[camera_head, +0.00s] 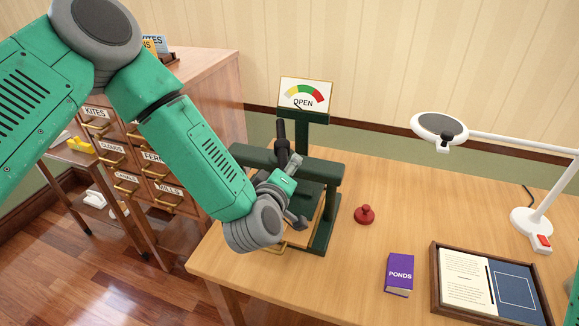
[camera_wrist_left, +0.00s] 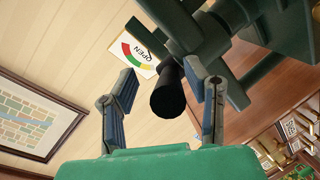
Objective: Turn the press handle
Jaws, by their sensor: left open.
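The dark green press (camera_head: 325,215) stands on the wooden desk, with a gauge sign (camera_head: 305,96) reading OPEN above it. Its black handle (camera_head: 282,145) sticks up at the press's left side. My left gripper (camera_head: 285,192) is in front of the press and partly covers it. In the left wrist view, the gripper's two blue-grey fingers (camera_wrist_left: 168,86) are spread apart. The round black end of the handle (camera_wrist_left: 168,95) shows between them, with gaps on both sides. I cannot tell how deep it sits between the fingers. My right gripper is not in view.
A red knobbed object (camera_head: 365,214), a purple PONDS book (camera_head: 399,274) and a framed tray (camera_head: 437,281) lie right of the press. A white lamp (camera_head: 530,220) stands far right. A card-catalogue cabinet (camera_head: 205,80) is at left.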

